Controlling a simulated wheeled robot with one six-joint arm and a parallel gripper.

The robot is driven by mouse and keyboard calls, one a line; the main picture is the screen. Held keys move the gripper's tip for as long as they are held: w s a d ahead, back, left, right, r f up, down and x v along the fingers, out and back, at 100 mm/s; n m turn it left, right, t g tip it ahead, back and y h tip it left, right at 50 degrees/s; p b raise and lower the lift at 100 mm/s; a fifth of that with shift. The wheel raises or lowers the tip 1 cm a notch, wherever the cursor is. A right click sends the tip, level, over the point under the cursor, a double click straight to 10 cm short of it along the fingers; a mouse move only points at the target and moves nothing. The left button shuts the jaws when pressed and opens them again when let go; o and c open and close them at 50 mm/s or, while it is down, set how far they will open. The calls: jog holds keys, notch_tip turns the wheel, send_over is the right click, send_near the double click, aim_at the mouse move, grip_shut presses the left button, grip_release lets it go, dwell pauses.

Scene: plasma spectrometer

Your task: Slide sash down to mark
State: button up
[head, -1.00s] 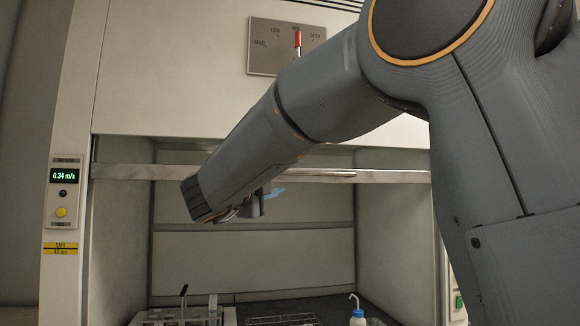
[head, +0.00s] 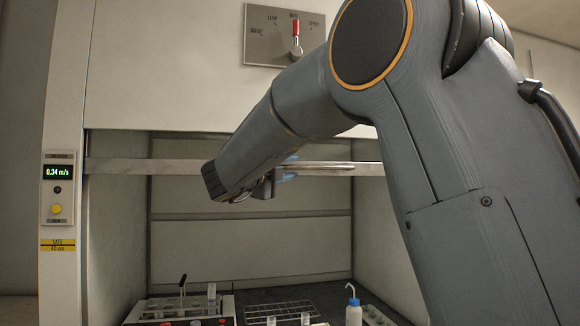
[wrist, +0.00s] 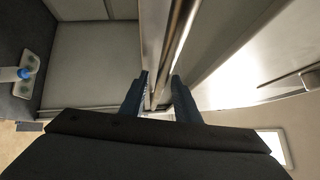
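The sash's metal bottom rail (head: 120,167) crosses the hood opening in the head view. It sits well above the yellow and black mark label (head: 58,246) on the left post. My gripper (head: 288,167) is at the rail, mostly hidden behind my forearm, with a blue finger showing at rail height. In the wrist view the two dark blue fingers of my gripper (wrist: 159,80) stand apart, one on each side of the long metal rail (wrist: 178,30). A gap seems to show beside the rail, so the fingers look open around it. Contact is unclear.
The hood floor holds a rack with tubes (head: 180,308), a wire rack (head: 280,308) and a blue-capped wash bottle (head: 353,310). A left-post display (head: 59,172) reads 0.34 m/s. A red-handled lever panel (head: 262,38) is above. The space below the rail is clear.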

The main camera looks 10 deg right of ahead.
grip_shut()
jog(key=shift+f, duration=0.1)
notch_tip(320, 180, down, 18)
jog(key=b, duration=1.4)
grip_release()
